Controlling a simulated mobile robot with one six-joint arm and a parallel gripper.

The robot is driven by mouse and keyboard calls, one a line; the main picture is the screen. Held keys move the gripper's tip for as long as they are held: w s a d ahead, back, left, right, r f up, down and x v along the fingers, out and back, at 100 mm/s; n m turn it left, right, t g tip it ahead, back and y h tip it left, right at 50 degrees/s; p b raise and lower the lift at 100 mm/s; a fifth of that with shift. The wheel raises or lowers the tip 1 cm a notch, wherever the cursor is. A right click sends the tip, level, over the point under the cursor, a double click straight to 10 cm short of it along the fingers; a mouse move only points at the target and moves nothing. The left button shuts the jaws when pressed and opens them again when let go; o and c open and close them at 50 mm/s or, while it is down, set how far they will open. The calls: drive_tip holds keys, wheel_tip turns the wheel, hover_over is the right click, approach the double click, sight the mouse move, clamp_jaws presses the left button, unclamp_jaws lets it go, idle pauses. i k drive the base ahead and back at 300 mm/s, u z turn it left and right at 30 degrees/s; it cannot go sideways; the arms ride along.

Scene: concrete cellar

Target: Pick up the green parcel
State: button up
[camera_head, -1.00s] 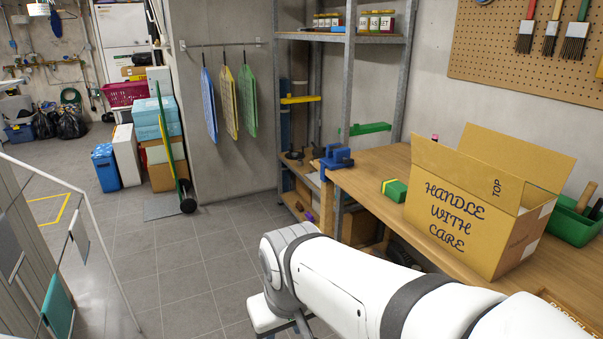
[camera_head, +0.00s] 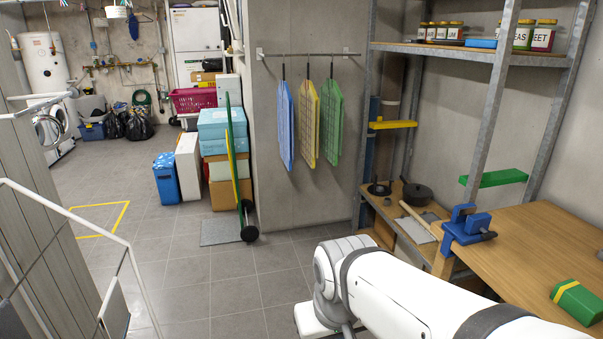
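The green parcel (camera_head: 578,301) is a small green block with a yellow band. It lies on the wooden workbench top at the lower right of the head view, close to the right edge of the picture. My white arm reaches in from the bottom right and bends down at its far end, left of the bench. My gripper's fingers do not show, so what they hold cannot be seen. The arm is apart from the parcel in the picture.
The wooden workbench (camera_head: 535,228) carries a blue vise (camera_head: 466,226) at its corner. A metal shelf with jars (camera_head: 437,32) and a green bar (camera_head: 494,178) stands behind. Colored boards hang on the wall. The tiled floor (camera_head: 200,268) ahead is open; a white railing stands left.

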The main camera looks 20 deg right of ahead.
sight(587, 308)
drive_tip(key=i, duration=1.95)
drive_tip(key=z, duration=4.15)
drive_tip(key=i, duration=1)
